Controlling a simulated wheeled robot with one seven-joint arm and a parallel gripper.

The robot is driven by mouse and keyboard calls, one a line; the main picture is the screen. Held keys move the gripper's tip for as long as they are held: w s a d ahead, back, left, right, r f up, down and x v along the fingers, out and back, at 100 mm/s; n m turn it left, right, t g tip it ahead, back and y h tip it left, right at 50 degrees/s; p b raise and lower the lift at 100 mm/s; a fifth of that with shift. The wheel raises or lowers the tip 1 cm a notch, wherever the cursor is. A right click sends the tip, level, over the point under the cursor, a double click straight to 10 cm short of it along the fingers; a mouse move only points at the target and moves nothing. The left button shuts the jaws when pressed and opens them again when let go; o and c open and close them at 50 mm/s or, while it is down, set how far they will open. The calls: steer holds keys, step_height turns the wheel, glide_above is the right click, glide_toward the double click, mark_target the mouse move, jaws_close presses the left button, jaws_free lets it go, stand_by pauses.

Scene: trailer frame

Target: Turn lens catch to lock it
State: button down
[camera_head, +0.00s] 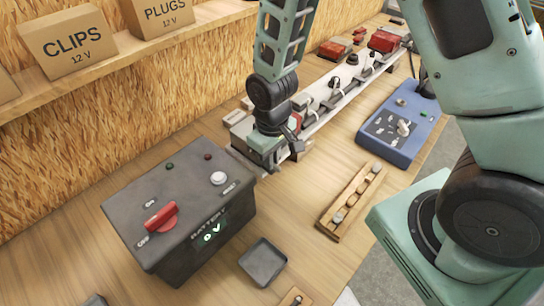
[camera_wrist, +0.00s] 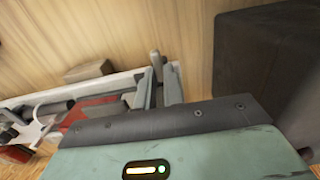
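My gripper (camera_head: 268,146) points down at the near end of the trailer frame (camera_head: 318,118), just behind the battery box. It covers most of that end in the head view. In the wrist view, the gripper's fingers (camera_wrist: 159,88) stand close together beside the end of the pale frame (camera_wrist: 60,92). A red lamp part (camera_wrist: 92,112) lies just left of them, partly hidden by the gripper body. I cannot make out the lens catch clearly, nor whether the fingers touch or grip anything.
The dark battery box (camera_head: 172,187) with a red switch (camera_head: 161,216) stands near left. A small grey tray (camera_head: 262,262), a wooden holder (camera_head: 350,200) and a blue tester (camera_head: 400,125) lie on the bench. Cardboard boxes (camera_head: 68,42) stand on the shelf behind.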

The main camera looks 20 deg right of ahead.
steer(key=shift+n, duration=0.4)
steer(key=n, duration=0.4)
steer(key=shift+w+d, duration=0.1)
steer(key=n, duration=0.4)
steer(key=shift+n, duration=0.3)
steer(key=n+p, duration=0.1)
steer(key=n, duration=0.3)
steer(key=shift+w+r, duration=0.1)
steer(key=shift+w, duration=0.05)
steer(key=shift+n+p, duration=0.55)
steer(key=shift+n, duration=1.65)
steer(key=c, duration=1.5)
jaws_free()
